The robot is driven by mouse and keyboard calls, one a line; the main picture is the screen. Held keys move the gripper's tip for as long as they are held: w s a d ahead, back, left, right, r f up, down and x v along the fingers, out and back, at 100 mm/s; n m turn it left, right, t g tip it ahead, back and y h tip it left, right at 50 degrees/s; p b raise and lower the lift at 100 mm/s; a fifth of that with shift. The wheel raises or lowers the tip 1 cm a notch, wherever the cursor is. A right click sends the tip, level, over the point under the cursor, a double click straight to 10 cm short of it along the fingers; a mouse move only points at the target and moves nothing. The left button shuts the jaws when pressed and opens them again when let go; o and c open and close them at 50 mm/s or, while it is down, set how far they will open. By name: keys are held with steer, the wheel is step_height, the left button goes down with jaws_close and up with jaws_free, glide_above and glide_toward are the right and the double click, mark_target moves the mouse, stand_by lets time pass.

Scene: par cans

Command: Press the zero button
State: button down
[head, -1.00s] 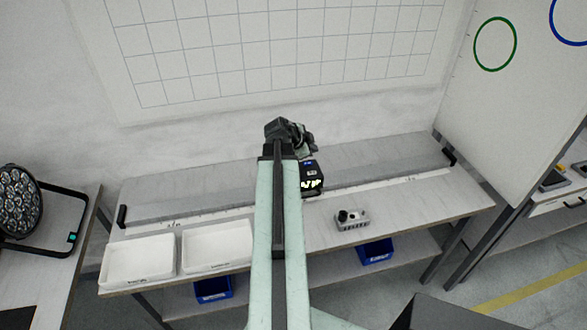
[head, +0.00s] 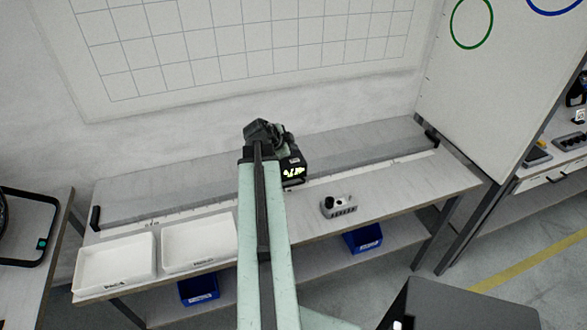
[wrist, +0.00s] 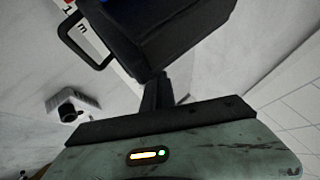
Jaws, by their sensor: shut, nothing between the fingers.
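My gripper (head: 268,135) is the dark end of my arm, over the back of the bench in the head view. It is shut and empty; its fingertips are not clear. A black box with a lit yellow-green readout (head: 293,172) shows just right of it. I cannot tell whether they touch. No zero button can be made out at this size. In the wrist view a black housing with a blue patch (wrist: 165,30) fills the top middle, above my green shell.
Blue bins (head: 363,238) sit on the lower shelf.

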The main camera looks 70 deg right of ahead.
mark_target(293, 162)
steer(key=shift+f+b, duration=0.65)
steer(key=shift+f, duration=0.55)
stand_by(1.0)
steer(key=shift+f+b, duration=0.3)
steer(key=shift+s+a, duration=0.1)
steer(key=shift+a, duration=0.05)
